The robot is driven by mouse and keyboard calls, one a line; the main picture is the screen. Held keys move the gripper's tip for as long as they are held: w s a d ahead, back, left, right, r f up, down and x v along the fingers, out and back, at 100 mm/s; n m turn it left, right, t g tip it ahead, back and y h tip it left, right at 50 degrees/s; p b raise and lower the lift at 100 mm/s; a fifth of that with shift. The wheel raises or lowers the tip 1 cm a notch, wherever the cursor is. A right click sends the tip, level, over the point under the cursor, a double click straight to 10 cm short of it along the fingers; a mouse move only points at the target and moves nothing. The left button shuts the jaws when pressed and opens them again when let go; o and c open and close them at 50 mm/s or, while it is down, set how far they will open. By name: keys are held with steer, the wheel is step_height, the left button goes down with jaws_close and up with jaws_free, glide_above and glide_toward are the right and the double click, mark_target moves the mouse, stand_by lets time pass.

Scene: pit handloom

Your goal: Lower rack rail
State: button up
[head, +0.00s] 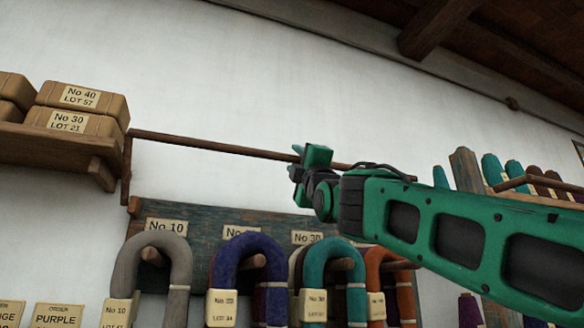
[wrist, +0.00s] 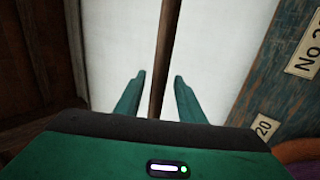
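The rack rail (head: 222,147) is a thin brown wooden bar. In the head view it runs across the white wall above the yarn rack, from a bracket at the left toward my arm. My gripper (head: 312,157) is at the rail in its middle-right part. In the wrist view the rail (wrist: 165,50) passes between the two green fingers of my gripper (wrist: 160,92). The fingers are apart, with a gap on each side of the rail. The rail's right end is partly hidden behind my arm.
Below the rail, a blue-green board (head: 200,222) carries pegs with hanks: grey (head: 127,262), purple, teal (head: 312,262) and orange. A shelf (head: 60,148) with labelled boxes (head: 85,98) stands at the left. Cones (head: 490,168) stand at the right. Open wall lies above the rail.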

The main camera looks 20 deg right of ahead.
steer(key=shift+w+r, duration=0.2)
steer(key=shift+c, duration=0.4)
jaws_close()
steer(key=shift+f, duration=0.15)
